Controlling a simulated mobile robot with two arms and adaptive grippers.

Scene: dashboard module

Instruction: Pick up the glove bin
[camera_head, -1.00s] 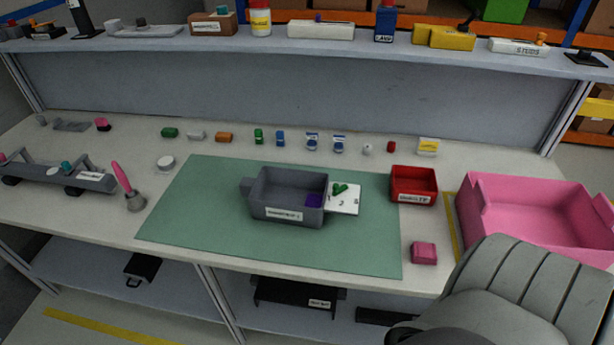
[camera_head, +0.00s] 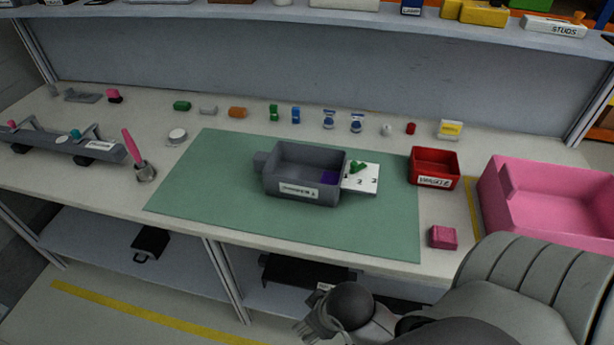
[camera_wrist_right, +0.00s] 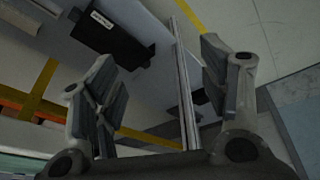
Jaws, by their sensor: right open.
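No bin in view carries a label that I can read as glove bin. A grey bin (camera_head: 305,193) with a blurred white label stands on the green mat, with something purple inside. A black bin (camera_wrist_right: 110,38) with a small white label is on the lower shelf in the right wrist view. Its dark shape also shows under the table in the head view (camera_head: 300,273). My right gripper (camera_head: 322,322) is in front of the table, below the tabletop edge. In the right wrist view its fingers (camera_wrist_right: 160,95) are apart and empty. My left gripper is not in view.
A red bin (camera_head: 433,168), a pink block (camera_head: 442,237) and a large pink bin (camera_head: 550,205) stand on the right. A white card (camera_head: 361,180) touches the grey bin. Small coloured parts line the back. Another black item (camera_head: 150,243) lies on the lower shelf at left.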

